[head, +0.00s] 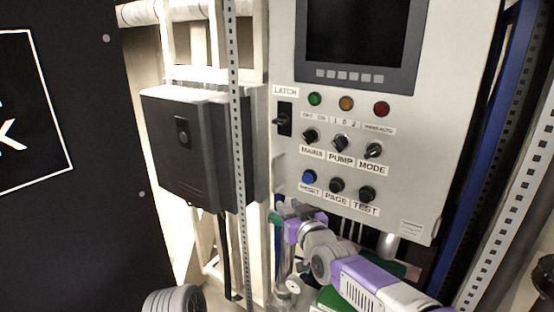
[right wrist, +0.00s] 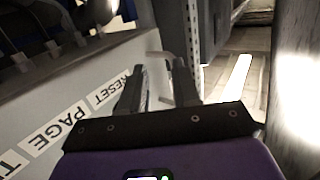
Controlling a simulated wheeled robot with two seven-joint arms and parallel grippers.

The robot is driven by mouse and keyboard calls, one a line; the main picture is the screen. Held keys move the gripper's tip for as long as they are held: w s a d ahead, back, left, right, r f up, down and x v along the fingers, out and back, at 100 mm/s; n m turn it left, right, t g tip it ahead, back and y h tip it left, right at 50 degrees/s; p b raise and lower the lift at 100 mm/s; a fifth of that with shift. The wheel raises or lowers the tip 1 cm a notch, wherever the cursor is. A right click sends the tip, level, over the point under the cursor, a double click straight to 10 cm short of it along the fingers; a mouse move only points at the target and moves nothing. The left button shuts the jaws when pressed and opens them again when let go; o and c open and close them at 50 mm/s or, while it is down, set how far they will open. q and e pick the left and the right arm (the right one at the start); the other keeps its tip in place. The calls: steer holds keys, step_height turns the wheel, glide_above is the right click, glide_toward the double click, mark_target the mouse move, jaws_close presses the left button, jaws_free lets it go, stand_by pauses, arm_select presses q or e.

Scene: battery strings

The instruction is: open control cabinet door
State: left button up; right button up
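The control cabinet door (head: 408,185) is a pale grey panel with a screen, lamps, knobs and buttons. It looks shut. A black latch (head: 284,119) sits near its left edge under a LATCH label. A small pale handle (head: 279,180) shows on the left edge, left of the blue RESET button; its bar (right wrist: 168,58) also shows in the right wrist view. My right gripper (head: 293,208) is just below the handle. In the right wrist view, its fingers (right wrist: 159,80) are apart, with the handle close ahead between them; contact cannot be told. My left gripper is out of view.
A dark grey box (head: 190,145) hangs on the frame left of the door. A perforated metal upright (head: 237,130) stands between them. A black panel (head: 60,220) fills the far left. A blue post (head: 497,120) and another perforated upright stand at right.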

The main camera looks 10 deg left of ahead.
glide_toward(274, 176)
steer(key=x, duration=0.3)
steer(key=shift+n+t+y, duration=0.3)
steer(key=shift+y, duration=0.1)
steer(key=shift+f+p+x, duration=0.15)
steer(key=shift+p+x, duration=0.8)
steer(key=shift+x, duration=0.95)
steer(key=shift+f+p+x, duration=0.15)
steer(key=shift+p+x, duration=0.75)
steer(key=shift+x, duration=1)
steer(key=shift+d, duration=0.1)
jaws_close()
